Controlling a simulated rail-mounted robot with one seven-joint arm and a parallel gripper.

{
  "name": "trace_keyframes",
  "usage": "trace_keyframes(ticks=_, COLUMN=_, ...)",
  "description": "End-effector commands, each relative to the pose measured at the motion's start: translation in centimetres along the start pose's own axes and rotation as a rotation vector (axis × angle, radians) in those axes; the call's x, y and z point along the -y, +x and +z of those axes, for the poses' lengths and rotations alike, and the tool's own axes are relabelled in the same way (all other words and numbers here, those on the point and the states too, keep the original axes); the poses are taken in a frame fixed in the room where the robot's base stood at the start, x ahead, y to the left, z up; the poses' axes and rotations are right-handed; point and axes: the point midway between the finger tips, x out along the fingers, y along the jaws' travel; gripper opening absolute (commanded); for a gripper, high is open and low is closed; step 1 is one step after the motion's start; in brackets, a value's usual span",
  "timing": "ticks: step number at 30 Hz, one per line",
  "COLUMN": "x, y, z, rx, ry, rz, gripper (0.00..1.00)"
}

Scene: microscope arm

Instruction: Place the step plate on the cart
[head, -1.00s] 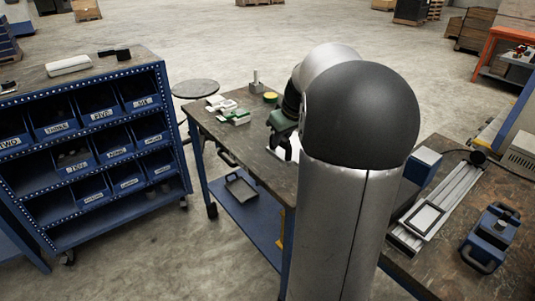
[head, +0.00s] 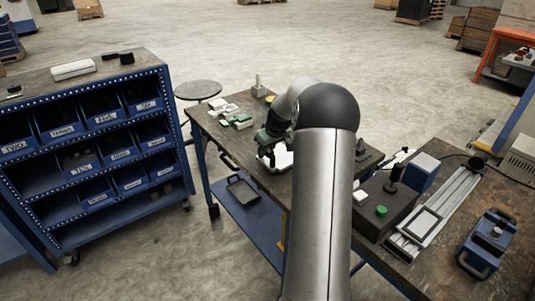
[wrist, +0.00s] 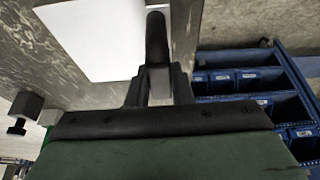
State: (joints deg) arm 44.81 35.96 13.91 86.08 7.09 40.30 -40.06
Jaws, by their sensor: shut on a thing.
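The step plate (head: 280,161) is a flat white plate near the front edge of a wheeled, blue-framed table, which looks like the cart (head: 228,140). In the wrist view the white plate (wrist: 90,38) fills the upper left. My gripper (head: 270,148) is over the plate in the head view. In the wrist view my gripper (wrist: 157,40) overlaps the plate's right edge and is shut on it. The second fingertip is hidden. I cannot tell whether the plate touches the worktop.
Small white and green parts (head: 238,120) lie at the worktop's far left. A black tray (head: 243,190) lies on the lower shelf. A blue bin rack (head: 100,140) stands left. A workbench (head: 400,270) with a rail and blue devices is right.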

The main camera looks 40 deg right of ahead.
Motion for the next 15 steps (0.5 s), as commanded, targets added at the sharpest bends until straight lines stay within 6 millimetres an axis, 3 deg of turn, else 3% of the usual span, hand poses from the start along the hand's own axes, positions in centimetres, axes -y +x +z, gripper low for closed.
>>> trace_keyframes(ticks=5, x=0.0, y=1.9, z=0.9, rx=0.0, ry=0.001, rz=0.0, gripper=0.0)
trace_keyframes(ticks=14, x=0.0, y=2.1, z=0.9, rx=-0.001, ry=0.001, rz=0.001, gripper=0.0)
trace_keyframes(ticks=15, x=0.0, y=2.1, z=1.0, rx=0.001, ry=0.001, rz=-0.001, gripper=0.31)
